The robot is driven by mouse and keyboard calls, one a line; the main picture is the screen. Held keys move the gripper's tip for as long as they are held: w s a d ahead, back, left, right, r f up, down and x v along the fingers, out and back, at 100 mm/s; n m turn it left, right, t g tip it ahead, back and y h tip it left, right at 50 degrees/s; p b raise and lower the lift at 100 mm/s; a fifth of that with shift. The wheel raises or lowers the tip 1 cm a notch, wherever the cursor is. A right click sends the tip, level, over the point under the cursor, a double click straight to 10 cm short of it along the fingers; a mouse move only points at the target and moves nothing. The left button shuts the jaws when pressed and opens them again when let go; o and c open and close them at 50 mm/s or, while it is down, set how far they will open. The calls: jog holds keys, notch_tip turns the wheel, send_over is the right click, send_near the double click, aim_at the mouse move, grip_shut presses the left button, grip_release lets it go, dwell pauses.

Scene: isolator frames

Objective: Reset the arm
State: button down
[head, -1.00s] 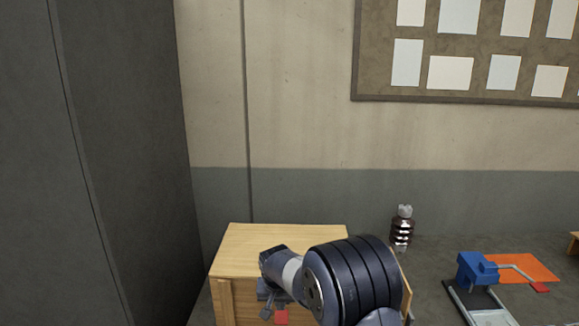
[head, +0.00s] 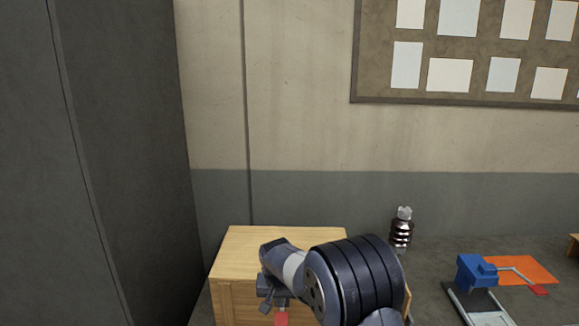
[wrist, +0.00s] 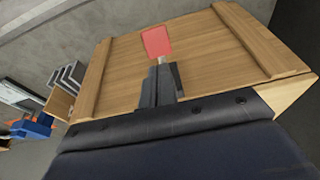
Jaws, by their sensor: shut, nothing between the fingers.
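My gripper (head: 273,303) hangs in front of the wooden box (head: 270,240), at the lower edge of the head view. In the wrist view its dark fingers (wrist: 160,78) are together, with nothing seen held between them. A flat red piece (wrist: 156,41) on a short pale stem shows just beyond the fingertips, against the box's wooden face. The red piece also shows below my gripper in the head view (head: 281,319). I cannot tell whether the fingers touch it. My arm hides the right part of the box.
A blue device (head: 477,271) with a lever and red handle stands at the right, by an orange sheet (head: 525,269). A tall grey cabinet (head: 120,160) fills the left. Wall space above the box is clear.

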notch_tip(320, 180, down, 2)
jog(key=shift+f, duration=0.25)
jog(key=shift+f+b, duration=0.1)
jog(key=shift+b, duration=0.7)
jog(key=shift+s+t+b, duration=0.2)
jog(key=shift+t+b, duration=0.2)
jog(key=shift+b, duration=0.85)
jog(key=b, duration=0.2)
jog(key=s+t+b, duration=0.1)
jog(key=b, duration=0.2)
jog(key=shift+f, duration=0.2)
jog(key=s+r+t+b, duration=0.2)
jog(key=s+r+b, duration=0.5)
jog(key=s, duration=0.2)
jog(key=p, duration=0.1)
send_near(280, 312)
notch_tip(280, 312, down, 3)
jog(key=w+r+g+p, duration=0.1)
jog(key=p, duration=0.6)
jog(key=shift+w+d+g+p, duration=0.15)
jog(key=shift+w+g+p, duration=0.15)
jog(key=shift+g, duration=0.1)
jog(key=g+p, duration=0.1)
jog(key=p, duration=0.3)
jog(key=w+g+p, duration=0.1)
jog(key=p, duration=0.3)
jog(key=shift+w+d+r, duration=0.1)
jog(key=shift+r, duration=0.15)
